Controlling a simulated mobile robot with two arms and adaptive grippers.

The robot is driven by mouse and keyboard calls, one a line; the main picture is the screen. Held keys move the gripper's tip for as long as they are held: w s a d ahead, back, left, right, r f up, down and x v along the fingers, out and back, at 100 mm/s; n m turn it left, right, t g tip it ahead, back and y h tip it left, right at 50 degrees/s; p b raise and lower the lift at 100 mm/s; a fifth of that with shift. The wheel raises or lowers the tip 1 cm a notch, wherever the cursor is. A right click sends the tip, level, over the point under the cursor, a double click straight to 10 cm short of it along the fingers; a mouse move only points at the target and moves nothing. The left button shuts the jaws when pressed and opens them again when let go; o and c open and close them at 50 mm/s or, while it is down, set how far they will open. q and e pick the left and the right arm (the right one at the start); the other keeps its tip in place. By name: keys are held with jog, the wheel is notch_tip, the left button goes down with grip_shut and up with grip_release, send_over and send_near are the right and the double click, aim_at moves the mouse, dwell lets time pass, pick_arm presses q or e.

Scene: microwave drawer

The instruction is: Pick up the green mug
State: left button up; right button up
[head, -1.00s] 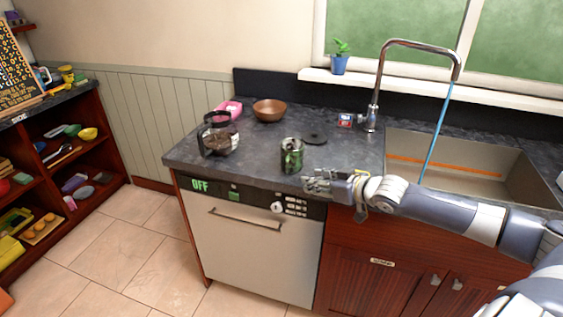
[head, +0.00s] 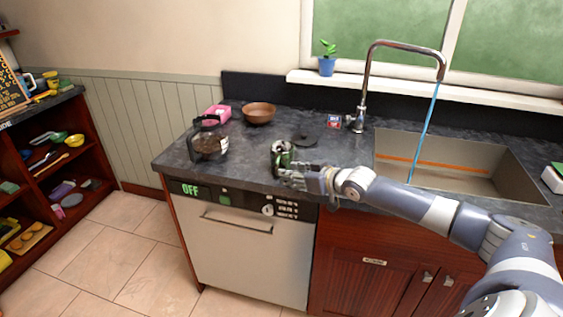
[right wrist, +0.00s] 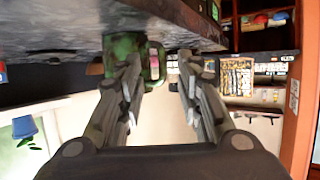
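The green mug (head: 280,156) stands on the dark countertop near its front edge, between the coffee pot and the sink. My right gripper (head: 287,172) is at the mug's near right side and partly covers its lower part. In the right wrist view, which is turned over, the fingers (right wrist: 158,80) are spread apart. The mug (right wrist: 122,50) shows behind the finger on the left, and its handle (right wrist: 155,62) appears in the gap between the fingers. I cannot tell whether a finger touches the mug. My left gripper is not in view.
A glass coffee pot (head: 208,143) stands left of the mug, with a brown bowl (head: 259,113) and a pink box (head: 217,113) behind. A dark round lid (head: 304,140) lies just behind the mug. The sink (head: 450,165) with its tall faucet (head: 364,90) is to the right.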

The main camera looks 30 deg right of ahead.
aim_at(281, 161)
jog(key=shift+p+x, duration=0.45)
jog(key=shift+x, duration=2.15)
jog(key=shift+a+r, duration=0.15)
jog(key=shift+r, duration=0.05)
grip_shut()
jog(key=shift+r, duration=0.1)
